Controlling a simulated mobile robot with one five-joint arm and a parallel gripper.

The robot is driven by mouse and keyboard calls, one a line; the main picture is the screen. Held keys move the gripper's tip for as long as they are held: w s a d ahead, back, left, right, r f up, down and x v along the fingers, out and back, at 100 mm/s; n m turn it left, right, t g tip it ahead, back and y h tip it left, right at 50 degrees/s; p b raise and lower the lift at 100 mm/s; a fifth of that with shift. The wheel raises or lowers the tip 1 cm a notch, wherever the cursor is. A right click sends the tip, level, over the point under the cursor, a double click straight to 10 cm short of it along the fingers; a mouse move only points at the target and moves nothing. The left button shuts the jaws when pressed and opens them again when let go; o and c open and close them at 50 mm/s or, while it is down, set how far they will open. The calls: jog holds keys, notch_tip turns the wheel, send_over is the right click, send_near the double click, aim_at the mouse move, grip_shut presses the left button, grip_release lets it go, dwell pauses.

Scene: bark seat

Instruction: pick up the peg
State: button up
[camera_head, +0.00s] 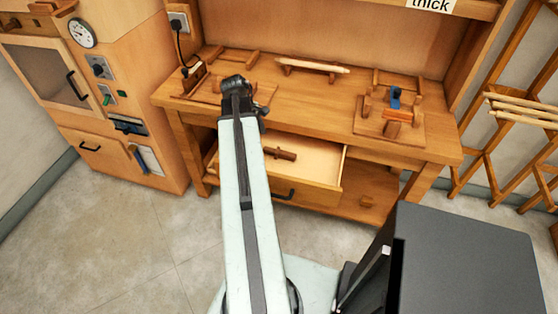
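A short dark brown wooden piece shaped like a peg (280,153) lies in the open drawer (318,162) under the workbench. It is to the right of my arm, and nothing touches it that I can see. My gripper (236,85) is at the far end of my raised arm, which crosses the middle of the view. It appears in front of the bench top, up and left of the peg. Its fingers are too small and hidden to tell open from shut.
The workbench (335,112) carries wooden jigs at left and right, one with a blue part (395,97), and a pale rod on a rack (312,65). A cabinet with a gauge (82,32) stands left. A rod rack (520,108) stands right. Floor (120,240) at left is clear.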

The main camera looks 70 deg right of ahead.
send_over(279, 150)
jog(key=w, duration=0.2)
jog(key=shift+s+a+f, duration=0.1)
jog(key=shift+a+f, duration=0.15)
jog(key=shift+a, duration=0.15)
jog(key=b+x, duration=0.8)
jog(key=shift+s+a+f, duration=0.1)
jog(key=shift+a, duration=0.3)
jog(key=shift+r, duration=0.2)
grip_shut()
